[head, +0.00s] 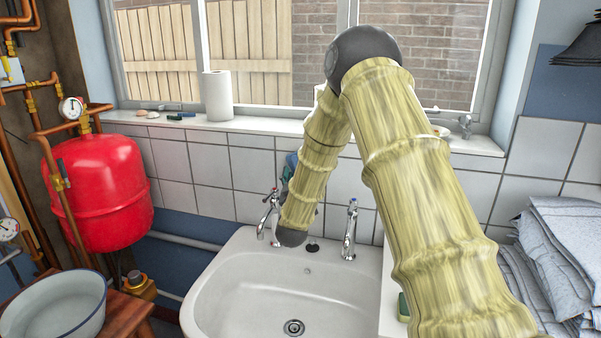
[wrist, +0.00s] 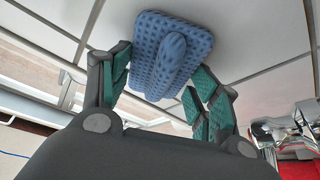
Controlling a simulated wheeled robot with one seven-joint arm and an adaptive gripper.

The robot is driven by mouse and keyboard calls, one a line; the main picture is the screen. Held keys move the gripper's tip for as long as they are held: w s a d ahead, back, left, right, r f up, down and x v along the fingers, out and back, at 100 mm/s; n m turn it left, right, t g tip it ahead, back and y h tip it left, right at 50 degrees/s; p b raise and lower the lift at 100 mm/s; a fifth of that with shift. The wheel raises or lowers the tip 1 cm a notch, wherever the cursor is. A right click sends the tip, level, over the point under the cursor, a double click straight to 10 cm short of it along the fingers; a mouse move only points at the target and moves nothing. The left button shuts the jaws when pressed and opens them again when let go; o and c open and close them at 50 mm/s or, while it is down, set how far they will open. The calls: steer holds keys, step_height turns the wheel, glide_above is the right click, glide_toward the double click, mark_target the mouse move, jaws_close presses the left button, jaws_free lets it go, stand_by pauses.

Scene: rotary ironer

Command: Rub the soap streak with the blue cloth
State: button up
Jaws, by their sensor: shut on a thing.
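The blue cloth (wrist: 203,38) is a dimpled pad with a raised ridge along its middle. In the wrist view it lies flat against, or very close to, the white wall tiles (wrist: 262,40). My gripper (wrist: 162,78) has its green-padded fingers on either side of the ridge, shut on the cloth. In the head view my arm hides most of the gripper; a small blue-green patch shows by the tiles behind it. I cannot make out the soap streak in either view; the cloth or my arm may cover it.
Below is a white sink (head: 215,285) with a left tap (head: 268,216) and a right tap (head: 350,230). The window sill (head: 255,126) above holds a paper roll (head: 217,96). A red tank (head: 100,187) stands left; folded cloths (head: 560,255) lie right.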

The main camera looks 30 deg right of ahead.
steer(key=shift+s+a, duration=1.65)
steer(key=shift+a, duration=0.25)
steer(key=shift+s+a, duration=1)
steer(key=shift+a, duration=0.15)
steer(key=shift+w+d+b, duration=0.1)
steer(key=shift+b, duration=0.2)
steer(key=w+d, duration=0.4)
steer(key=d, duration=0.1)
steer(key=shift+w, duration=0.15)
steer(key=shift+w+d+b, duration=0.35)
steer(key=shift+w+d, duration=0.3)
steer(key=shift+d, duration=0.15)
stand_by(0.4)
steer(key=shift+s, duration=0.1)
